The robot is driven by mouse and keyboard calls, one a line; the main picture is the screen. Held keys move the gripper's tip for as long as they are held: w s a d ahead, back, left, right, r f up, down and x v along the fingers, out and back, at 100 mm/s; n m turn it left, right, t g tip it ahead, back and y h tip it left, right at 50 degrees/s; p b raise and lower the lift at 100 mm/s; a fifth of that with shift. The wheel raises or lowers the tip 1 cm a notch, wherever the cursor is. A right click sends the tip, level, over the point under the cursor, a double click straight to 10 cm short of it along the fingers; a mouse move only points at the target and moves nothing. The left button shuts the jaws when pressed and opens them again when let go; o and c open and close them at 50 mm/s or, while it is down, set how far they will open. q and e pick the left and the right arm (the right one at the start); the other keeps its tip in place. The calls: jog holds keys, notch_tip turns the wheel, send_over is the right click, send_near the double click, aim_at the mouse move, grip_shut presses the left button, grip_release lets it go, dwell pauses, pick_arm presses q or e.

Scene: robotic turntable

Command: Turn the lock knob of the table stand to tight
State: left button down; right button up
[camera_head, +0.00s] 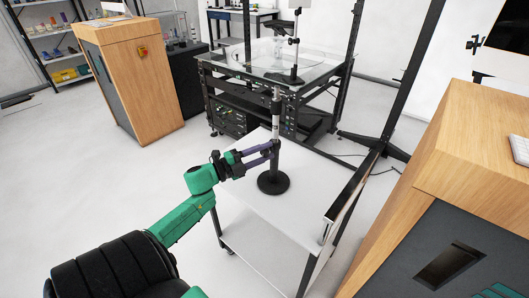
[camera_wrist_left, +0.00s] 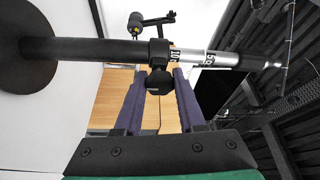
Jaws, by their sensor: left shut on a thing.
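The table stand (camera_head: 273,183) stands upright on the white cart top, with a round black base and a black and silver pole. Its pole runs sideways across the left wrist view (camera_wrist_left: 95,50). The black lock knob (camera_wrist_left: 160,82) sticks out from a collar on the pole, between the two purple fingers. My left gripper (camera_head: 270,150) reaches the pole from the left at mid height and is shut on the knob; its fingers also show in the wrist view (camera_wrist_left: 160,90). In the head view the knob is hidden by the fingers. My right gripper is not in view.
The white cart (camera_head: 240,200) has free room around the base. Behind it stands a black-framed table (camera_head: 225,68) with a clear top. A wooden cabinet (camera_head: 110,35) is at left, another wooden desk (camera_head: 465,140) is close at right. A thin black arm (camera_wrist_left: 155,20) with a small knob shows beyond the pole.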

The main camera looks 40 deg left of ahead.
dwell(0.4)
pick_arm(q)
jog(key=c, duration=0.5)
grip_release()
jog(key=shift+s, duration=0.1)
jog(key=b+v, duration=0.2)
jog(key=v, duration=1.2)
jog(key=shift+s, duration=0.15)
jog(key=shift+a, duration=0.1)
